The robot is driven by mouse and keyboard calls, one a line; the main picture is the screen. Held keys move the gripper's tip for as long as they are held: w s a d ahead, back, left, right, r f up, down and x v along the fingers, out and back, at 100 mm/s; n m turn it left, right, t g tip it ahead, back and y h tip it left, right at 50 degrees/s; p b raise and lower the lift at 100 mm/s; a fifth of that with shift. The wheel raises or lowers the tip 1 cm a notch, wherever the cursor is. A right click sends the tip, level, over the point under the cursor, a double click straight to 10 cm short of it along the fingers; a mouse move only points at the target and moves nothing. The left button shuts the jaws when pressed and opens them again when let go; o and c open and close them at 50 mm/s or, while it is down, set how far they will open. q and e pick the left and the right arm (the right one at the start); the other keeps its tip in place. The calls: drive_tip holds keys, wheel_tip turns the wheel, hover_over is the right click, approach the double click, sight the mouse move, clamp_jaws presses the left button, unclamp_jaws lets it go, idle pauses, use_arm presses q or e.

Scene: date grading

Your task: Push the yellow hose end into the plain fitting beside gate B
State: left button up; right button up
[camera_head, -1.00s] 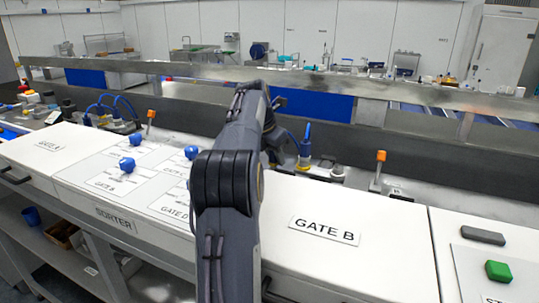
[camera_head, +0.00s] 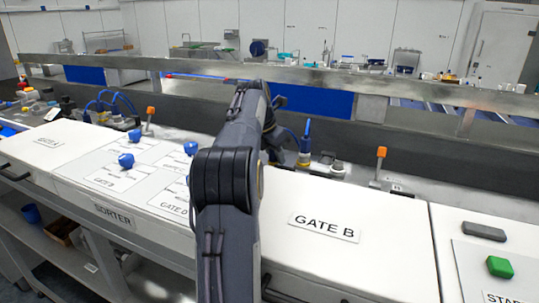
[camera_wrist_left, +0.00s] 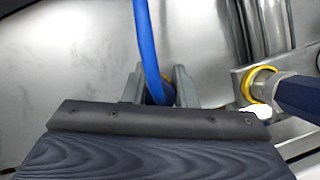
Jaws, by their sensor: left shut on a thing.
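My left gripper (camera_wrist_left: 159,74) is shut on a blue hose (camera_wrist_left: 147,40) at its dark end. A small yellow-orange patch (camera_wrist_left: 167,73) shows between the fingers, and the tip below is hidden. In the head view my left arm covers most of the gripper (camera_head: 284,152), which is behind the GATE B panel (camera_head: 390,225). A blue upright piece with a yellow base (camera_head: 304,160) stands just right of it. Small grey fittings (camera_head: 338,169) stand further right; I cannot tell which one is plain. My right gripper is out of view.
In the wrist view a dark blue connector with a yellow ring (camera_wrist_left: 262,78) sits close right of the gripper, beside metal pipes (camera_wrist_left: 268,25). An orange-topped post (camera_head: 381,153) stands right of the fittings. A long metal rail (camera_head: 420,92) runs behind.

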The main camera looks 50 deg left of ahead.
use_arm(q)
drive_tip(key=shift+w+d+f, duration=0.1)
drive_tip(key=shift+f, duration=0.05)
drive_tip(key=shift+c, duration=0.2)
drive_tip(key=o, duration=1.2)
